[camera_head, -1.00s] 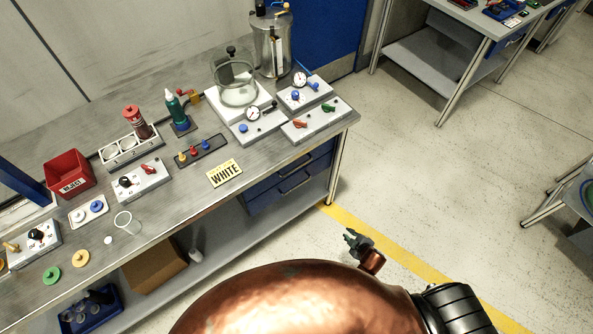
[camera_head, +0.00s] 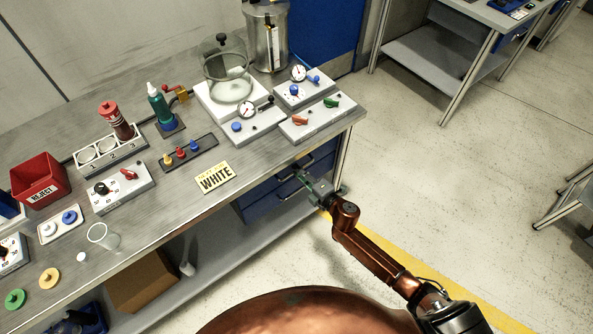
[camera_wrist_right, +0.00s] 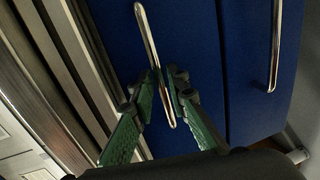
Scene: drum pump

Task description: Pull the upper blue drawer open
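The blue drawer unit hangs under the workbench. In the head view the upper blue drawer (camera_head: 322,158) looks closed, and my right gripper (camera_head: 302,179) is at its front. In the right wrist view the picture is turned, with the bench edge at the left. The upper drawer's front (camera_wrist_right: 195,35) carries a shiny bar handle (camera_wrist_right: 145,30). The green fingers of my right gripper (camera_wrist_right: 164,76) lie on either side of this bar, tips close together, and look shut on it. The lower drawer's handle (camera_wrist_right: 275,45) is apart, to the right. My left gripper is in neither view.
A lower shelf (camera_head: 225,255) and a bench leg (camera_head: 343,160) are near my right gripper. The floor in front of the drawers is clear.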

